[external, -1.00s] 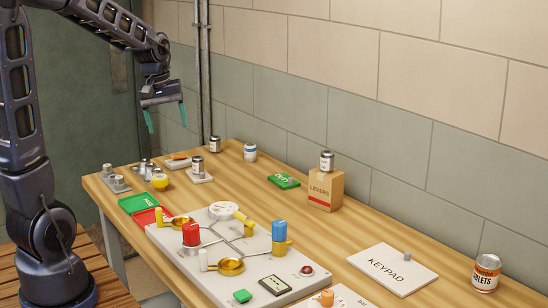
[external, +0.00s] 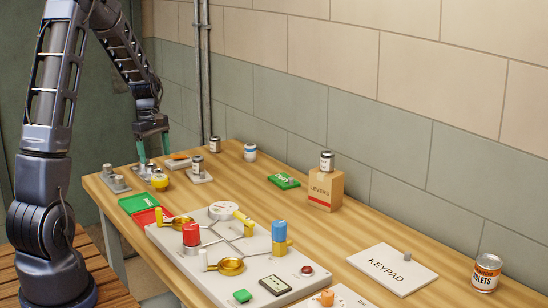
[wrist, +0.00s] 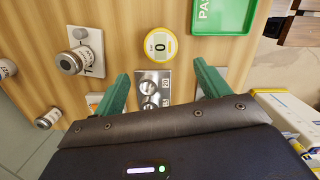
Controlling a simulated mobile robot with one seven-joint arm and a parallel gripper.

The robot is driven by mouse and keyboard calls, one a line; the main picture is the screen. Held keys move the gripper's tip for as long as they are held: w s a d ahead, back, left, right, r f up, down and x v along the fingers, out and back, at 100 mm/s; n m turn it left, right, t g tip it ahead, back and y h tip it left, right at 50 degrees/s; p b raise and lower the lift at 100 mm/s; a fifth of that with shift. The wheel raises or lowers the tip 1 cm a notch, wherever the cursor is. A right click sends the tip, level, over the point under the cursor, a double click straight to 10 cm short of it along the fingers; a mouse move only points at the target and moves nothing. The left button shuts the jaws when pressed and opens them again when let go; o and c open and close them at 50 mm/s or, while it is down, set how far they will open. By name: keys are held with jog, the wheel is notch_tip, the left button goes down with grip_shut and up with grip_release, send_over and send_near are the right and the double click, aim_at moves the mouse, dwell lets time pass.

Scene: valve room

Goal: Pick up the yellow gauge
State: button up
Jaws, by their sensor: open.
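The yellow gauge (external: 160,182) is a small round yellow thing on the wooden table, near its far left end. In the wrist view the gauge (wrist: 161,45) shows a yellow rim and a white face with a dark 0. My gripper (external: 153,156) is open and empty, pointing down, just above and slightly behind the gauge. In the wrist view my gripper's green fingers (wrist: 161,78) are spread wide, and the gauge lies beyond their tips, near the middle.
A metal plate with knobs (wrist: 152,88) sits close to the gauge, partly between the fingers in the wrist view. A green tray (external: 138,203) and a red tray (external: 146,218) lie nearby. A jar on a white plate (external: 198,172) stands to the right. A large panel (external: 215,266) fills the front.

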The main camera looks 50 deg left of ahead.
aim_at(159, 177)
jog(key=f, duration=0.4)
jog(key=shift+d, duration=0.3)
jog(key=f, duration=0.2)
jog(key=d+f, duration=0.1)
jog(key=f, duration=0.1)
jog(key=shift+d+f, duration=0.25)
jog(key=shift+f, duration=0.45)
jog(key=shift+c, duration=0.2)
jog(key=c, duration=1.1)
jog(key=shift+c, duration=0.2)
